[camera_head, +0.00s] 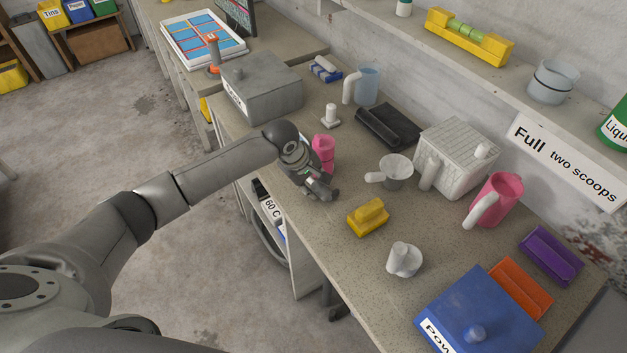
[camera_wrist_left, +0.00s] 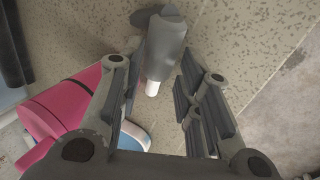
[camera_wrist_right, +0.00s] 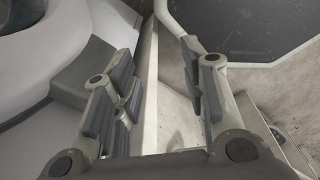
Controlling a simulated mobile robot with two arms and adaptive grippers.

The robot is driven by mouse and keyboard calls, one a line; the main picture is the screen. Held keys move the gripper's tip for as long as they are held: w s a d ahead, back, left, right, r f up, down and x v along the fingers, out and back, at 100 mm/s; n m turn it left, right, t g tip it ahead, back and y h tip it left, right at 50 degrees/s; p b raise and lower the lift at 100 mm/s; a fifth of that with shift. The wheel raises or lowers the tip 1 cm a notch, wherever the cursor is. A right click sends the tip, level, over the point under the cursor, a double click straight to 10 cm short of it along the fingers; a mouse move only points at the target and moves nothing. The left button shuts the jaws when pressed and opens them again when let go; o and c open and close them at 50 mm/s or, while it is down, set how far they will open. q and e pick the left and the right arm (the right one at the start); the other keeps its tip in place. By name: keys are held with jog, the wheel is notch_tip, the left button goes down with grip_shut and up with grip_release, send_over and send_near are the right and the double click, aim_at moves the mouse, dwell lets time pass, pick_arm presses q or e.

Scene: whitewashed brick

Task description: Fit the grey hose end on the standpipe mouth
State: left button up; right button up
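The grey hose end (camera_wrist_left: 166,48), a grey cylinder with a white tip, lies between the fingertips of my left gripper (camera_wrist_left: 163,58). The pads look closed on its sides. In the head view my left gripper (camera_head: 320,188) is low over the near side of the bench, beside a pink cylinder (camera_head: 323,150), and mostly hides the hose end. A white upright post on a square base (camera_head: 331,114), which looks like the standpipe, stands farther back, apart from the gripper. My right gripper (camera_wrist_right: 158,50) is open and empty, and out of the head view.
A grey box (camera_head: 262,90) stands left of the post, and a black tray (camera_head: 388,126) and a clear jug (camera_head: 368,85) stand to its right. A yellow block (camera_head: 368,217) and a measuring cup (camera_head: 396,172) are right of the left gripper. The bench's near edge is close.

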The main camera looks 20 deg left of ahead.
pick_arm(q)
jog(key=shift+x, duration=1.05)
jog(key=shift+r, duration=0.1)
jog(key=c, duration=0.7)
jog(key=shift+r, duration=0.1)
